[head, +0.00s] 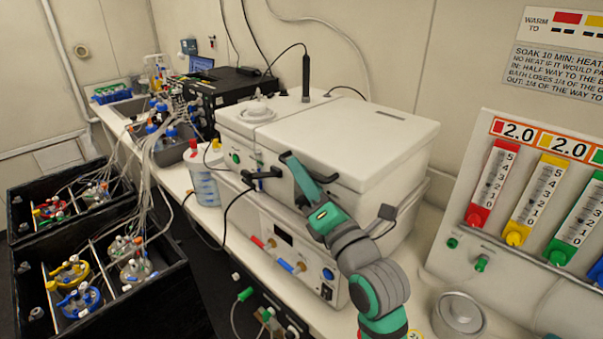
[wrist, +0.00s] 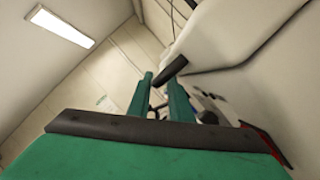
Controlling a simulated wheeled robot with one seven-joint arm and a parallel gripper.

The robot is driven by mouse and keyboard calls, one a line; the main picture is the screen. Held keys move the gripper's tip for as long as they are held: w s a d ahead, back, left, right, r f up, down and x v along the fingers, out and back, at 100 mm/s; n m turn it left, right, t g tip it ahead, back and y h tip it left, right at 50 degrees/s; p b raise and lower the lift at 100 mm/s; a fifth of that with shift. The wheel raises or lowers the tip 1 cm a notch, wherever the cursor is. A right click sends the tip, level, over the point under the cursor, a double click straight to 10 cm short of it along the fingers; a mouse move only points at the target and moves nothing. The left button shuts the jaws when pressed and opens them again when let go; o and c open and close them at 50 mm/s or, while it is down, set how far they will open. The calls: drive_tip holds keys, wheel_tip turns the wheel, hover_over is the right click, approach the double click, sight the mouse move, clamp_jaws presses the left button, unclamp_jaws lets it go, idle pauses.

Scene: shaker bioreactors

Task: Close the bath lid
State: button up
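The bath is a large white box (head: 408,222) on the bench in the head view. Its broad white lid (head: 365,140) lies roughly level over it, with no wide gap visible at the front. A black handle (head: 262,174) sticks out at the front left. My gripper (head: 292,162) is at the front face of the lid, close to black handle parts. In the wrist view my two green fingers (wrist: 160,82) stand apart, with a black bar (wrist: 170,70) at their tips. I cannot tell whether they touch it.
A control unit (head: 290,250) with knobs sits under the bath's front. A white bottle (head: 204,180) stands to its left. Black crates (head: 95,250) with tubed vessels fill the left. A panel of coloured gauges (head: 530,200) and a round metal pot (head: 458,312) are at the right.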

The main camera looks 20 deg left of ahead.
drive_tip(key=v, duration=1)
drive_tip(key=shift+s+d, duration=0.15)
drive_tip(key=shift+d, duration=0.05)
drive_tip(key=shift+f, duration=0.1)
